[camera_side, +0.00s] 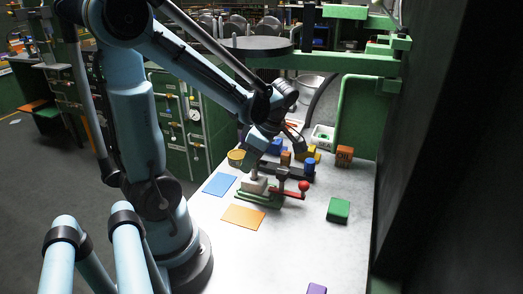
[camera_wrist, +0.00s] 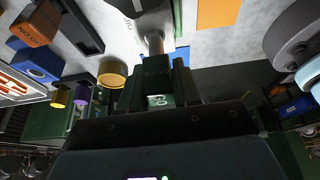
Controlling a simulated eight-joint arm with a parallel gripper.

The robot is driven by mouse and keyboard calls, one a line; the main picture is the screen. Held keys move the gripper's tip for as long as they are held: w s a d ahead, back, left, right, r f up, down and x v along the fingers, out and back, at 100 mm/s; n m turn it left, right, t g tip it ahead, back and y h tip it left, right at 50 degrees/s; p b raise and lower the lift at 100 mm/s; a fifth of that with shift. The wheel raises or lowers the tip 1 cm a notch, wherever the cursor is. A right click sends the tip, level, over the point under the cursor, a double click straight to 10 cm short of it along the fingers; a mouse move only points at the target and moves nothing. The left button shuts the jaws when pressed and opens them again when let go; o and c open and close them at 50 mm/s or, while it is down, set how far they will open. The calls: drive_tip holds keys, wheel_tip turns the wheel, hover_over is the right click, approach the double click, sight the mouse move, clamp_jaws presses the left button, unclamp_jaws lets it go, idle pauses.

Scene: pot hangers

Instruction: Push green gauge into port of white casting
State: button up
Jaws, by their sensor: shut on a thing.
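The white casting (camera_side: 255,185) sits on a green base on the table, beside a red lever with a round red knob (camera_side: 304,186). In the wrist view my gripper (camera_wrist: 158,88) is shut on a dark body with a small green-and-white marked patch, which appears to be the green gauge (camera_wrist: 157,100). A copper-coloured stem (camera_wrist: 155,43) extends from it towards the pale casting (camera_wrist: 142,24). The port is hidden, so I cannot tell how deep the stem sits.
A blue sheet (camera_side: 219,184) and an orange sheet (camera_side: 243,217) lie flat left of and in front of the casting. A green block (camera_side: 338,210) is to the right. Several coloured blocks and cylinders stand behind, including an orange block (camera_side: 344,156). The front table is mostly clear.

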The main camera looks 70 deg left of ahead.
drive_tip(key=shift+f, duration=1.25)
drive_tip(key=o, duration=1.1)
drive_tip(key=shift+v, duration=6)
drive_tip(key=w+d+m+t+h, duration=0.1)
drive_tip(key=d+m+t, duration=0.2)
drive_tip(key=m, duration=0.6)
drive_tip(key=w+d+f+m+t+h, duration=0.1)
drive_tip(key=d+m+t, duration=0.3)
drive_tip(key=m, duration=0.5)
drive_tip(key=w+d+f+m+t+h, duration=0.1)
drive_tip(key=d+m+t, duration=0.2)
drive_tip(key=m, duration=0.6)
drive_tip(key=shift+d+f, duration=0.25)
drive_tip(key=shift+d, duration=0.45)
